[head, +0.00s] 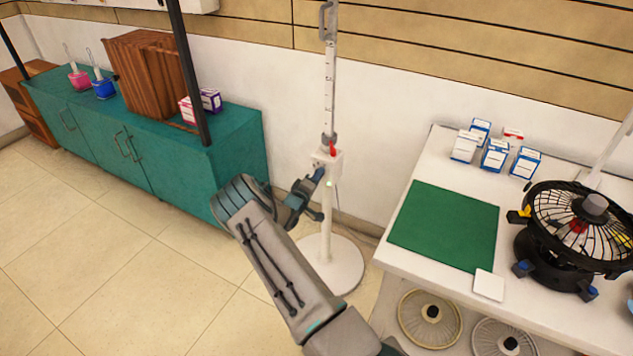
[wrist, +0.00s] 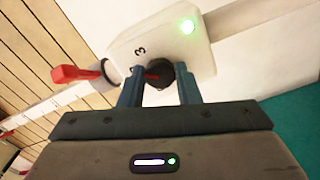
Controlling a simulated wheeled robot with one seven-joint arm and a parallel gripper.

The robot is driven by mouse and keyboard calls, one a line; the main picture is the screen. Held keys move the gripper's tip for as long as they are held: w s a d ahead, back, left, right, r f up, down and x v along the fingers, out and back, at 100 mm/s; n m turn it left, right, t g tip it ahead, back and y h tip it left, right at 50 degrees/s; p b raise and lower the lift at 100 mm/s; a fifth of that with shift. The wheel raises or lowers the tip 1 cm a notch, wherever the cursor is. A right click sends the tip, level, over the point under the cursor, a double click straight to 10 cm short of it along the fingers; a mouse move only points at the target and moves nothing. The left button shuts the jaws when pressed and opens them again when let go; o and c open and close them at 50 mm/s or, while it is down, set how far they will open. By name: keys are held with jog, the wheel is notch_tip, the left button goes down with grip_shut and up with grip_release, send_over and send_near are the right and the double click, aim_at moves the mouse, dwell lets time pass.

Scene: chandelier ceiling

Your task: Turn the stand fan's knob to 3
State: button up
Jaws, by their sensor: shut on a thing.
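The stand (head: 326,230) is a white pole on a round white base, standing on the floor between the teal cabinet and the white table. Its white control box (head: 327,163) also fills the upper middle of the wrist view (wrist: 185,45). The box carries a printed 3 and a lit green light (wrist: 187,25). The black knob (wrist: 160,79) has a red mark on its left part. My gripper (wrist: 159,92) is shut on the knob, one finger on each side. In the head view my gripper (head: 318,196) reaches the box from the front, hiding the knob.
A red lever (wrist: 76,74) sticks out from the pole near the box. The white table (head: 450,150) at right holds a green mat (head: 445,226), several small boxes and a black caged fan (head: 575,240). The teal cabinet (head: 150,130) stands at left. Floor at lower left is clear.

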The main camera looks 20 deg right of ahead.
jog(key=shift+f+m+b, duration=0.15)
jog(key=shift+m+b, duration=1.2)
jog(key=shift+m, duration=0.25)
jog(key=shift+f+m+b, duration=0.1)
jog(key=shift+m+b, duration=1.25)
jog(key=shift+m, duration=0.25)
jog(key=shift+r, duration=0.1)
jog(key=o, duration=1)
jog(key=v, duration=1.4)
jog(key=shift+d, duration=0.1)
jog(key=shift+r+p, duration=0.15)
jog(key=shift+p, duration=0.15)
